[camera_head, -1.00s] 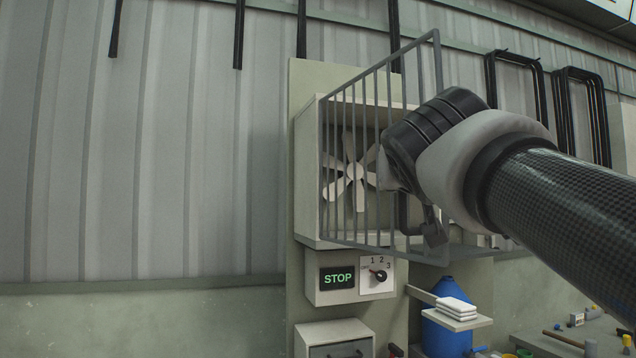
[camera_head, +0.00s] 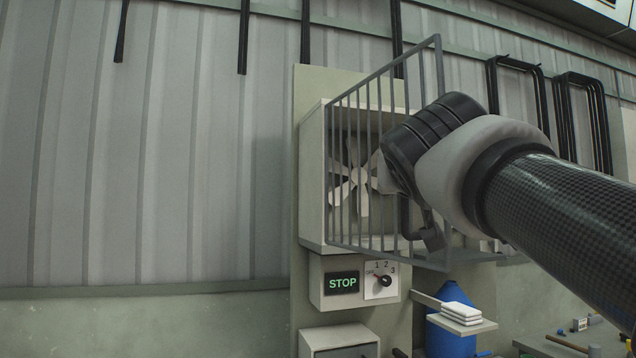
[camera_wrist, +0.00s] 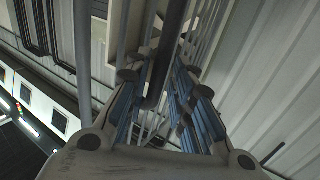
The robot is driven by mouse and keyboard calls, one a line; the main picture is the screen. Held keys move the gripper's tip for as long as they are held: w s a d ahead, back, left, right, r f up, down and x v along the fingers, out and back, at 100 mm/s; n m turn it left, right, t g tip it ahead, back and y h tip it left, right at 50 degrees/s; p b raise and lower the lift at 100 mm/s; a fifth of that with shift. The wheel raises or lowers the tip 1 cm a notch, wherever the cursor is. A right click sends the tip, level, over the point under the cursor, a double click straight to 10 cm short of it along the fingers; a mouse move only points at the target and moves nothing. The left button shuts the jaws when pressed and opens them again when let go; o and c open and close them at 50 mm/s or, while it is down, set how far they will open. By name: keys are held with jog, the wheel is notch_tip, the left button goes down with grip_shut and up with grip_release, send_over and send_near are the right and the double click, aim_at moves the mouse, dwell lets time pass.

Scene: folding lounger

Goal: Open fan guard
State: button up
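The fan guard (camera_head: 366,238), a grey barred frame, stands swung out from the fan box (camera_head: 313,185), its right side nearer me than the box. The pale fan (camera_head: 361,187) shows behind its bars. My gripper (camera_head: 432,238) is at the lower right part of the guard, partly hidden by my own wrist. In the wrist view, the fingers of my gripper (camera_wrist: 166,78) close in on both sides of a dark bar of the guard (camera_wrist: 160,75). Exact finger contact is hard to see.
Below the box are a STOP sign (camera_head: 341,282) and a rotary switch (camera_head: 383,281). A blue container (camera_head: 452,325) and a small shelf (camera_head: 470,327) with white folded items stand at lower right.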

jog(key=shift+s+r, duration=0.25)
jog(key=shift+r, duration=0.35)
jog(key=f+v, duration=0.1)
jog(key=v, duration=1)
jog(key=shift+s, duration=0.3)
jog(key=shift+f, duration=0.1)
